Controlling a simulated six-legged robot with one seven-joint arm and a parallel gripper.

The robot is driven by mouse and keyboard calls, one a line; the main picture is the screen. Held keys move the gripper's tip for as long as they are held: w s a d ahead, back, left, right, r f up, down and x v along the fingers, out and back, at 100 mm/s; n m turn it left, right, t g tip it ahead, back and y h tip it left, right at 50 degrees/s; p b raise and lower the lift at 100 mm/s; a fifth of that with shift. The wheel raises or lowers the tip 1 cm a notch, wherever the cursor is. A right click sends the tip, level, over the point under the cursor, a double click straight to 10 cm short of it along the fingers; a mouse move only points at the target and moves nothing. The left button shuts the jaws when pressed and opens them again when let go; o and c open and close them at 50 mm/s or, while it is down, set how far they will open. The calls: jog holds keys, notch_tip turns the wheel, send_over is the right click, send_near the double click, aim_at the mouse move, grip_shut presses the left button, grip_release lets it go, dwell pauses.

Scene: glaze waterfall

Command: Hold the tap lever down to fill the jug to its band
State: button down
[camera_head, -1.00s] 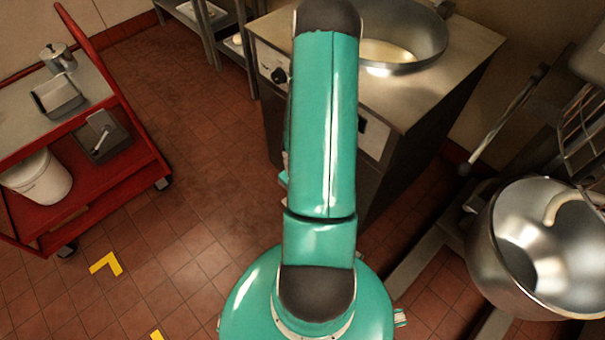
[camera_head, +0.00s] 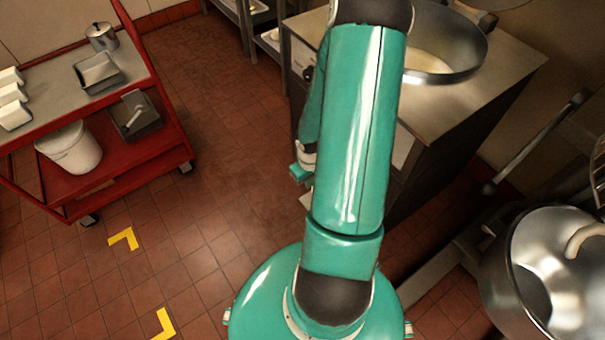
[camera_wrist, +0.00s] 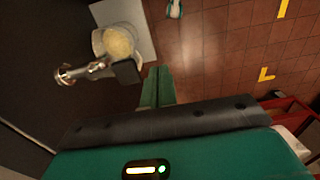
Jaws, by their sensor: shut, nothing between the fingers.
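In the wrist view a metal tap (camera_wrist: 78,72) sticks out from a dark panel, with a flat black lever paddle (camera_wrist: 127,71) at its end. Below it the jug (camera_wrist: 98,43) stands on a pale shelf (camera_wrist: 146,36), with pale yellow stuff inside. Its band and exact level cannot be made out. My gripper (camera_wrist: 157,72) has its green fingers together, just right of the paddle in the picture. They look close to it, but I cannot tell whether they touch. In the head view the tap and jug are hidden behind my arm.
A steel kettle (camera_head: 452,40) sits in a cabinet top (camera_head: 500,62). A red cart (camera_head: 165,150) with trays and a white bucket (camera_head: 70,150) stands at left. A steel mixing bowl (camera_head: 520,290) is at right. Tiled floor with yellow corner marks (camera_head: 124,238) is clear between.

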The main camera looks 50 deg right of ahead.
jog(key=w+a+r, duration=0.1)
jog(key=a+r, duration=0.2)
jog(key=r, duration=0.3)
jog(key=shift+a+r, duration=0.25)
jog(key=shift+r, duration=0.05)
jog(key=shift+w, duration=0.1)
jog(key=w+a+r+n+t+h, duration=0.15)
jog(key=a+r, duration=0.25)
jog(key=r, duration=0.5)
jog(key=w+a+r+m+h, duration=0.1)
jog(key=w+a+r+h, duration=0.2)
jog(key=r, duration=0.7)
jog(key=s+a+r+n+t+y, duration=0.1)
jog(key=s+a+r+t+y, duration=0.1)
jog(key=a+r, duration=0.5)
jog(key=s+a+r+n+t+y, duration=0.1)
jog(key=s+a+r+t+y, duration=0.1)
jog(key=s+a+r, duration=0.2)
jog(key=a+r, duration=0.3)
jog(key=a, duration=0.1)
jog(key=shift+r, duration=0.35)
